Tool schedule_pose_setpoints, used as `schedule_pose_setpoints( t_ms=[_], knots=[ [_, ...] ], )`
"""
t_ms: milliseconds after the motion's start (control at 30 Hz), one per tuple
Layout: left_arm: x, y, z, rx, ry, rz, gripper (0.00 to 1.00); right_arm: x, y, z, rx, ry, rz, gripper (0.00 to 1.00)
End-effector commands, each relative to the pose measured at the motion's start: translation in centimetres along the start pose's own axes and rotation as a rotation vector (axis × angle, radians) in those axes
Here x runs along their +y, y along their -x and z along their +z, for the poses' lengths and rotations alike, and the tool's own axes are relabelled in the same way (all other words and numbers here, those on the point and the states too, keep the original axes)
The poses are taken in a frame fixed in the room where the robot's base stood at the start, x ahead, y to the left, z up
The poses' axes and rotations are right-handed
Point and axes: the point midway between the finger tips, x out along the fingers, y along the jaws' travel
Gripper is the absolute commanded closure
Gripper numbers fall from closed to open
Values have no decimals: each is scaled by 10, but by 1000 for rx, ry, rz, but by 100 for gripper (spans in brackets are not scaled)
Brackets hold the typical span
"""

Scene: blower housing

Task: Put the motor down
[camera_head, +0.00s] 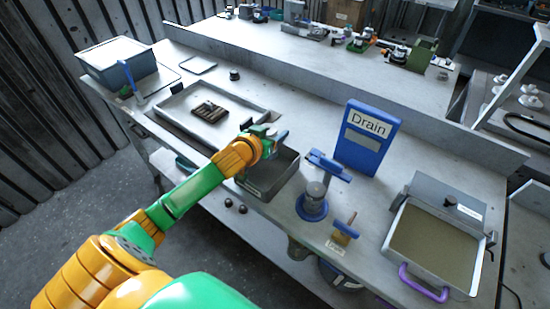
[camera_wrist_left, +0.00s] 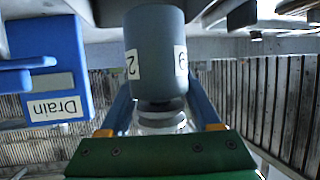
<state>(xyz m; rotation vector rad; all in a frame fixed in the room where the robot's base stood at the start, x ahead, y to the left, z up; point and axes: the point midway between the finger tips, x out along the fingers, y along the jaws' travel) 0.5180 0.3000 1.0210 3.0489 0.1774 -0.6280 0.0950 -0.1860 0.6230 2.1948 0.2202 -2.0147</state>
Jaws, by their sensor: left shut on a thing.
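My left gripper (camera_head: 275,138) is shut on the motor (camera_wrist_left: 155,50), a grey-blue cylinder with white number labels. In the left wrist view the two blue fingers (camera_wrist_left: 163,95) are on either side of it. In the head view the gripper is above the back part of a dark grey open bin (camera_head: 268,190), and the motor is mostly hidden by the gripper. I cannot tell how high above the bin it is. My right gripper is not in view.
A blue Drain container (camera_head: 367,140) and a blue-based stand (camera_head: 312,205) are right of the bin. A shallow tray (camera_head: 170,108) with a dark part (camera_head: 210,111) is to the left. Bench is clear between bin and Drain container.

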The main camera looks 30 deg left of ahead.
Motion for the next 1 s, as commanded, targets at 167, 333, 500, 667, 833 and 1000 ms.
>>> schedule_pose_setpoints(
  t_ms=[167,333,500,667,833,1000],
  knots=[
    [0,-14,35,-2,1,1,100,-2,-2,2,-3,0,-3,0],
    [0,-27,67,-1,0,0,100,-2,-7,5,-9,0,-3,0],
    [1,-30,72,2,-2,2,100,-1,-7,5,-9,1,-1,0],
    [1,-30,73,-1,-1,2,18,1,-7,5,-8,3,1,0],
    [1,-29,73,0,-1,2,6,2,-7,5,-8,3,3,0],
    [1,-29,73,0,-1,2,6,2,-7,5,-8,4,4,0]
  ],
)
